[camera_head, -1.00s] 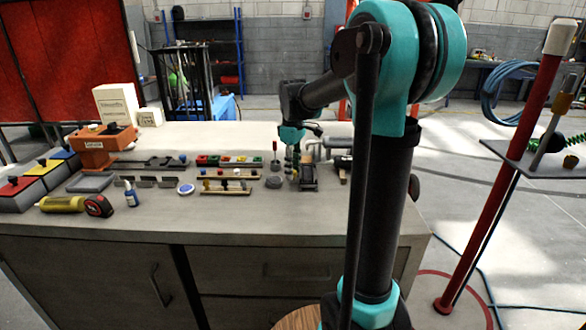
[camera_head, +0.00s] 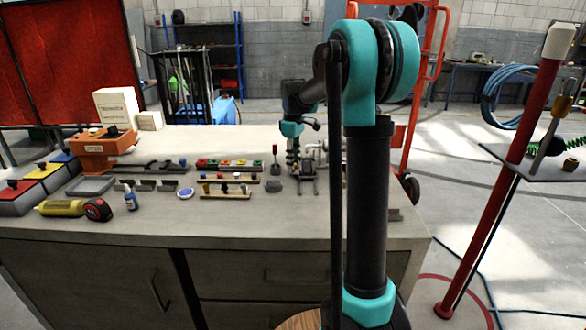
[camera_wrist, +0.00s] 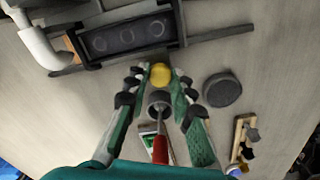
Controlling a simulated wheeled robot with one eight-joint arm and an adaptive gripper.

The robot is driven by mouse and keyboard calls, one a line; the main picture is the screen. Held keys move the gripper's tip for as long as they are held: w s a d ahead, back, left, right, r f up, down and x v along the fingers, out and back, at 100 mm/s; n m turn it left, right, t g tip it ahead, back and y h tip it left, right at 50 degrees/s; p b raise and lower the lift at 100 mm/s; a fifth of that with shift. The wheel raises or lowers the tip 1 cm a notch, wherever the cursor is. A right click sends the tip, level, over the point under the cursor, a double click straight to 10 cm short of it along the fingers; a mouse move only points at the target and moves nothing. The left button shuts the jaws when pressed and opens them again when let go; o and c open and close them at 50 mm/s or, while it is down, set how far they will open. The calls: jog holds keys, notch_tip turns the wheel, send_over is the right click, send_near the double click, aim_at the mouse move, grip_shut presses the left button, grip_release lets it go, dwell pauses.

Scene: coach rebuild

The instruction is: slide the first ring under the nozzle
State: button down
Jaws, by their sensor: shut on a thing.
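My gripper (camera_wrist: 160,86) points down over the bench, its green fingers closed around a small yellow round piece (camera_wrist: 160,75) at the fingertips. It also shows at the back of the bench in the head view (camera_head: 292,160), where the yellow piece cannot be made out. I cannot tell which part is the nozzle, or whether the yellow piece is the first ring.
A red-handled tool (camera_wrist: 160,148) with a thin shaft shows below the fingertips, by a grey round part (camera_wrist: 158,100). A dark disc (camera_wrist: 222,90) lies to the right. Wooden racks with small coloured parts (camera_head: 228,177) stand left of my gripper. The front bench edge is clear.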

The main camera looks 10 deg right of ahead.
jog(key=shift+w+d, duration=0.25)
jog(key=shift+w, duration=1.05)
jog(key=c, duration=1.3)
grip_release()
notch_tip(320, 180, up, 12)
jog(key=shift+s, duration=0.1)
